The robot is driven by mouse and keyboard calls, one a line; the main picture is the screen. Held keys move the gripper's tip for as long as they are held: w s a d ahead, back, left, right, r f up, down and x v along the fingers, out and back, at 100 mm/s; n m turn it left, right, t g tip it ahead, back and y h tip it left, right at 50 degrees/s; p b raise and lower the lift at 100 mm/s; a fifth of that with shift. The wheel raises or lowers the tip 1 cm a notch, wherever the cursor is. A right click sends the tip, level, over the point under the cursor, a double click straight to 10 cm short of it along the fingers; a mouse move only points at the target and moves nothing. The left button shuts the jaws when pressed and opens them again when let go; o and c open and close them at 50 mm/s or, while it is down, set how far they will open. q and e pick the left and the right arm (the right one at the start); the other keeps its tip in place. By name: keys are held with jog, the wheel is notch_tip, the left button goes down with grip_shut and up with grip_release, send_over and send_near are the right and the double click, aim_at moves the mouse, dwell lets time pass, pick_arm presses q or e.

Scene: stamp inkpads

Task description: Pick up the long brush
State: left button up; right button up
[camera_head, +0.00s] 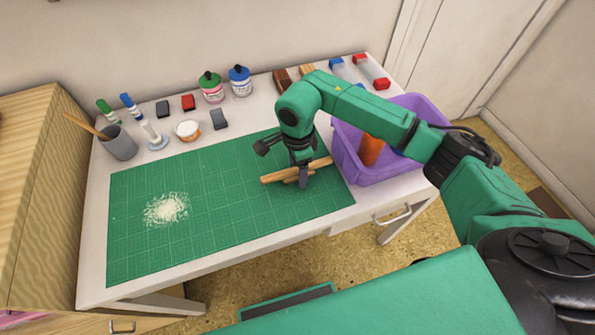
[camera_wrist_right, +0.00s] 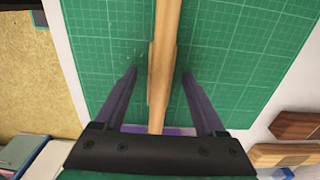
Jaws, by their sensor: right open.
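The long brush, a light wooden piece (camera_head: 276,178), lies on the right part of the green cutting mat (camera_head: 230,215). My right gripper (camera_head: 302,180) is over it, pointing down, and hides part of it. In the right wrist view the wooden piece (camera_wrist_right: 164,55) runs lengthwise between the two spread fingers of my right gripper (camera_wrist_right: 159,76). A gap shows on each side, so the fingers are open and not clamped on it. Its bristles cannot be made out. My left gripper is not in view.
A purple bin (camera_head: 345,160) with an orange item (camera_head: 371,150) inside stands right of the gripper. A grey cup (camera_head: 120,144) holds a wooden-handled tool at the left. Pale shavings (camera_head: 166,209) lie on the mat. Bottles (camera_head: 212,92), stamps and blocks line the back.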

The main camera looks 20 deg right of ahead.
grip_shut()
jog(key=shift+r+p, duration=0.2)
jog(key=shift+p, duration=0.1)
notch_tip(320, 180, up, 20)
jog(key=shift+b, duration=0.35)
